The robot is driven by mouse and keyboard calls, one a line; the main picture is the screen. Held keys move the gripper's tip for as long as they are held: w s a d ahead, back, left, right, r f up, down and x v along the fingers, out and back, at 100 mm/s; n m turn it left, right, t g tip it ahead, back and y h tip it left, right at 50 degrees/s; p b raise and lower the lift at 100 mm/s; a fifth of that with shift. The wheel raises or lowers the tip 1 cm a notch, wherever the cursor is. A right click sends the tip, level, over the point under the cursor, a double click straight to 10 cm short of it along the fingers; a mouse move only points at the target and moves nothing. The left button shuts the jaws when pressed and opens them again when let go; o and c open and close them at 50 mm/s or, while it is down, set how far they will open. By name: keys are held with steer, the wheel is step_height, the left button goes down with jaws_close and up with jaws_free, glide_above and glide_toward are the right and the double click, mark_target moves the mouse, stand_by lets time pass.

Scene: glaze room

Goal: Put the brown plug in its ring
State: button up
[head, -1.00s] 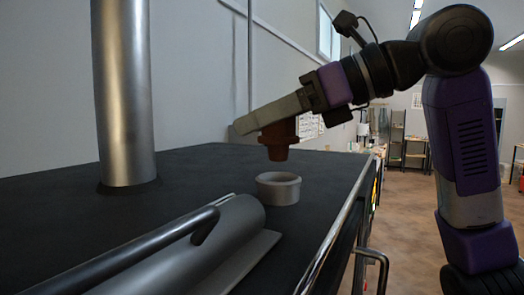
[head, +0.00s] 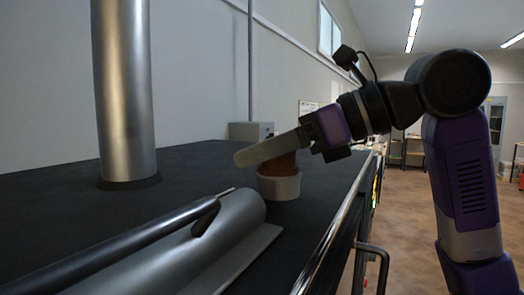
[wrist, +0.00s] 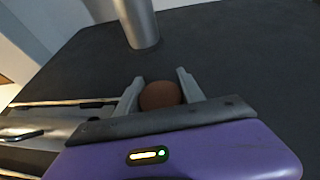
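The brown plug (head: 284,162) is upright at the pale ring (head: 279,188), which stands on the dark tabletop. Its lower part is hidden by the ring's wall and looks to be inside the opening. How deep it sits I cannot tell. My gripper (head: 245,157) is tilted low over the ring, its fingers on either side of the plug's upper part. The ring is hidden there.
A thick metal post (head: 126,100) rises from the table at the left. A grey curved piece with a dark bar handle (head: 150,240) lies in front of the ring. A grey box (head: 252,131) stands at the back. A metal rail (head: 335,235) runs along the right edge.

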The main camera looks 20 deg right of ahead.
steer(key=o, duration=0.3)
steer(key=shift+r, duration=0.1)
steer(key=shift+r+p, duration=0.25)
steer(key=shift+p, duration=0.1)
steer(key=b+v, duration=0.2)
steer(key=v, duration=1)
steer(key=shift+f, duration=0.15)
